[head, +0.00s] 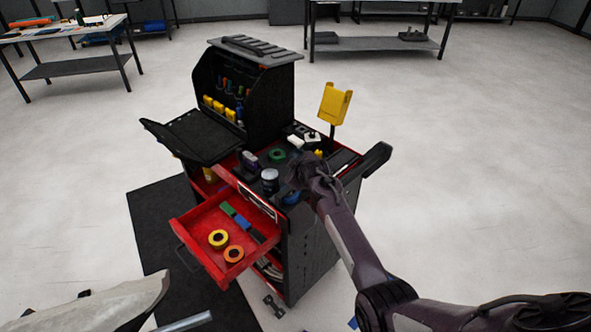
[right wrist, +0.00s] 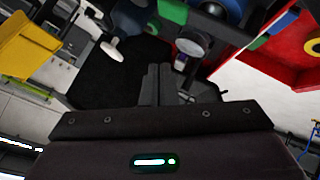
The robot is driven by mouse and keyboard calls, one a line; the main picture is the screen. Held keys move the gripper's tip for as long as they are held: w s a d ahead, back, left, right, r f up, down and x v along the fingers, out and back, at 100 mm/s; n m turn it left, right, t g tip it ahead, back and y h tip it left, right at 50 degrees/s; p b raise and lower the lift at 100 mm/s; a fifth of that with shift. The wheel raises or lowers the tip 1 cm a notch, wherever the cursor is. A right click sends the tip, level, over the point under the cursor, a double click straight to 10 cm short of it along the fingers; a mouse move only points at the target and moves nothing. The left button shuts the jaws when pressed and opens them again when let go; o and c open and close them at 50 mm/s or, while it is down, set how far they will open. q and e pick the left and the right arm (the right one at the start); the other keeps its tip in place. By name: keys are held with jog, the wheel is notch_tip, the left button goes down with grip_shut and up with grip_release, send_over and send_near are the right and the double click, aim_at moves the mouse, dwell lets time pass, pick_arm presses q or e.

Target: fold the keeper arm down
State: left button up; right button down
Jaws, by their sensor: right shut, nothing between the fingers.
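A yellow plate (head: 335,103) stands upright on a thin black post at the back right of the tool cart; it also shows at the left of the right wrist view (right wrist: 28,45). I cannot tell for certain which part is the keeper arm. My right gripper (head: 305,172) is over the cart's top, in front of and left of the yellow plate and apart from it. In the right wrist view its fingers (right wrist: 157,85) are together with nothing between them, above a dark surface. My left gripper is not in view.
The red drawer (head: 190,222) is pulled out and holds a yellow roll (head: 218,240) and an orange roll (head: 234,255). A green roll (head: 277,155) and a jar (head: 270,180) crowd the cart top. A black side shelf (head: 190,135) juts left. The floor right of the cart is clear.

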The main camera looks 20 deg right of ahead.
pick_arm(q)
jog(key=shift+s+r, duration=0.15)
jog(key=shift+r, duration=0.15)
pick_arm(e)
jog(key=shift+r, duration=0.35)
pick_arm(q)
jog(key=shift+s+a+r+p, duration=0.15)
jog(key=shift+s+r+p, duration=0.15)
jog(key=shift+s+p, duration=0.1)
pick_arm(e)
jog(key=s+d+r, duration=0.2)
jog(key=s+r, duration=0.4)
jog(key=r, duration=0.5)
jog(key=shift+s+d, duration=0.35)
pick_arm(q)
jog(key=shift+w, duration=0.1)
pick_arm(e)
jog(key=shift+w, duration=0.1)
